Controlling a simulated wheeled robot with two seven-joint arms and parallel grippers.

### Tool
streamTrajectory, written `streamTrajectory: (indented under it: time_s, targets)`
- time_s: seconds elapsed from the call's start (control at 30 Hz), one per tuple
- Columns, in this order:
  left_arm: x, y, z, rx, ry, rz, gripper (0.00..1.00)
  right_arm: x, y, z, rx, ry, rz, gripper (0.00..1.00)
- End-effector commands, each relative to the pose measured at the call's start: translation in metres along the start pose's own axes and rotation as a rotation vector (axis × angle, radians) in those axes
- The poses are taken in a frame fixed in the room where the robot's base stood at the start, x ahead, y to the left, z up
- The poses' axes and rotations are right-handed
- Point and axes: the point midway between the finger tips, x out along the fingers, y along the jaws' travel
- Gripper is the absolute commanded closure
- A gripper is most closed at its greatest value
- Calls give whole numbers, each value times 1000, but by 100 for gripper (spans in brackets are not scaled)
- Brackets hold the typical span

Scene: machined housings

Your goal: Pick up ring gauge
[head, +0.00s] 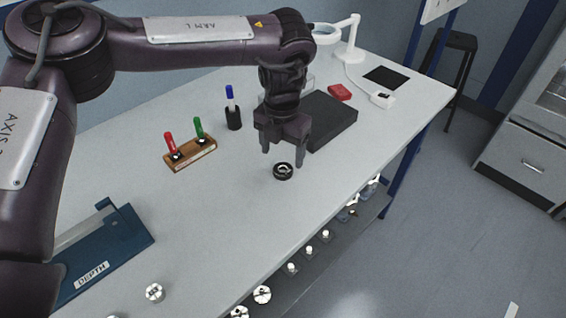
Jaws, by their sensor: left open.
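A small dark ring with a bright inner part, which looks like the ring gauge (283,172), lies flat on the light grey table (225,215). My left gripper (283,157) points down just above and behind it in the head view. Its two fingers are spread apart, one to each side of the ring in the picture, and nothing is between them. I cannot tell the exact height of the fingertips over the ring. My right gripper is not in view.
A black block (328,120) stands close behind the gripper. A wooden holder (191,154) with red and green handled tools and a black cup (233,118) with a blue marker stand to the left. A blue fixture (105,252) is at front left. Table around the ring's front is clear.

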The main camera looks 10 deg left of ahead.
Motion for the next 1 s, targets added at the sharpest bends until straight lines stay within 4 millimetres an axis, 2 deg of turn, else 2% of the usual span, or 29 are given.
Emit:
streamTrajectory:
  time_s: [0.1, 0.23, 0.4, 0.53, 0.67, 1.0]
  targets:
    - [13, 1, 1, 0, 2, 1, 30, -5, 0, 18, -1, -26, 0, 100]
    - [33, 3, 5, -1, 3, 0, 30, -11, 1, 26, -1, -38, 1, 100]
    - [53, 3, 5, -2, 1, 1, 30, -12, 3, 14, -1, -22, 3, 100]
    - [56, 3, 6, -1, 0, 0, 30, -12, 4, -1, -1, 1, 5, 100]
    - [56, 3, 6, -1, 0, 0, 30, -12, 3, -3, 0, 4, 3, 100]
    - [56, 3, 6, -2, 0, 0, 73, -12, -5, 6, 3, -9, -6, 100]
